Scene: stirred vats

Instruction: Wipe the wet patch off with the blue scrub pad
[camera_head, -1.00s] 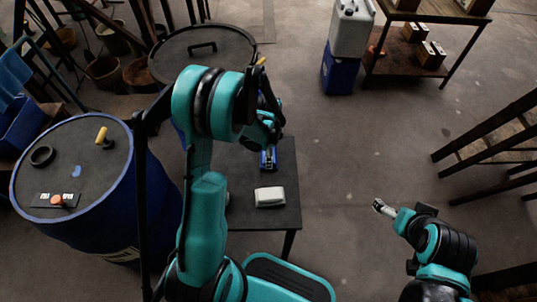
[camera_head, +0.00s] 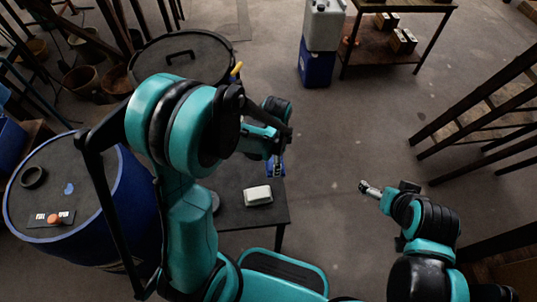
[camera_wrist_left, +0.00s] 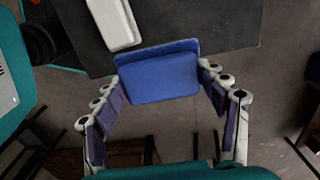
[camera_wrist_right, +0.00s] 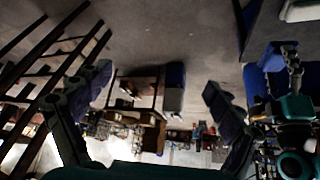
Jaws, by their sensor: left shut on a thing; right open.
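The wet patch is a small blue spot (camera_head: 69,188) on the dark lid of the blue vat (camera_head: 118,232) at the left. The blue scrub pad (camera_wrist_left: 158,75) is between the fingers of my left gripper (camera_wrist_left: 165,105), which is shut on it. In the head view my left gripper (camera_head: 276,160) is at the small dark table's far right corner, with little of the pad showing. I cannot tell the pad's height above the table. My right gripper (camera_head: 364,187) is open and empty over the floor, right of the table; it also shows in its wrist view (camera_wrist_right: 150,95).
A white block (camera_head: 258,195) lies on the dark table (camera_head: 240,217). A black ring (camera_head: 33,177) and an orange-knobbed plate (camera_head: 40,219) share the lid with the patch. Another lidded vat (camera_head: 185,55) stands behind. Floor on the right is clear up to a wooden rack (camera_head: 480,120).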

